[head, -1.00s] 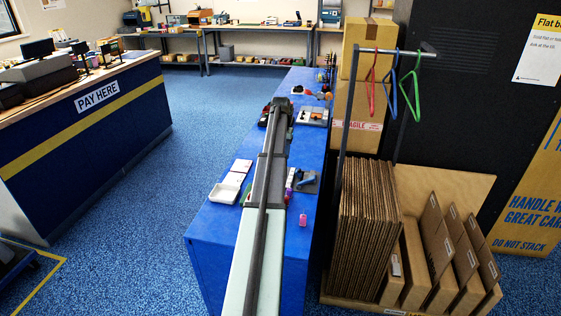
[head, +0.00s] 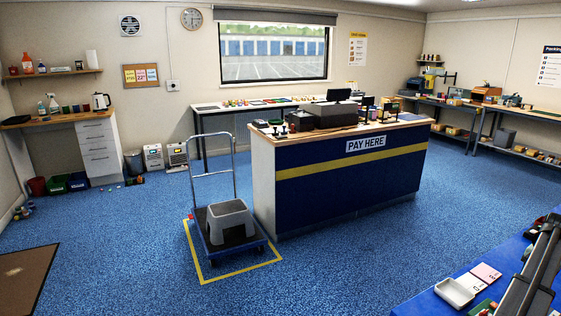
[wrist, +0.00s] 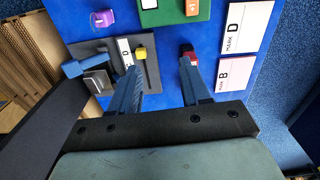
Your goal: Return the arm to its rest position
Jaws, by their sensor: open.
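My gripper (wrist: 160,65) is open in the wrist view. Its two blue-grey fingers stand wide apart above the blue table (wrist: 165,50), and nothing shows between them. The left fingertip overlaps a white slip marked 0 (wrist: 125,50) in the picture. The right fingertip overlaps a small red and black thing (wrist: 188,53); I cannot tell whether they touch. In the head view part of my arm crosses the lower right corner; my gripper is out of that view.
Beside the fingers in the wrist view are a grey plate (wrist: 103,58), a yellow block (wrist: 141,53), a purple piece (wrist: 98,20), a green board (wrist: 165,14) and cards D (wrist: 245,25) and B (wrist: 234,75). In the head view, a white tray (head: 455,292) lies near my arm; a trolley (head: 217,249) stands on open floor.

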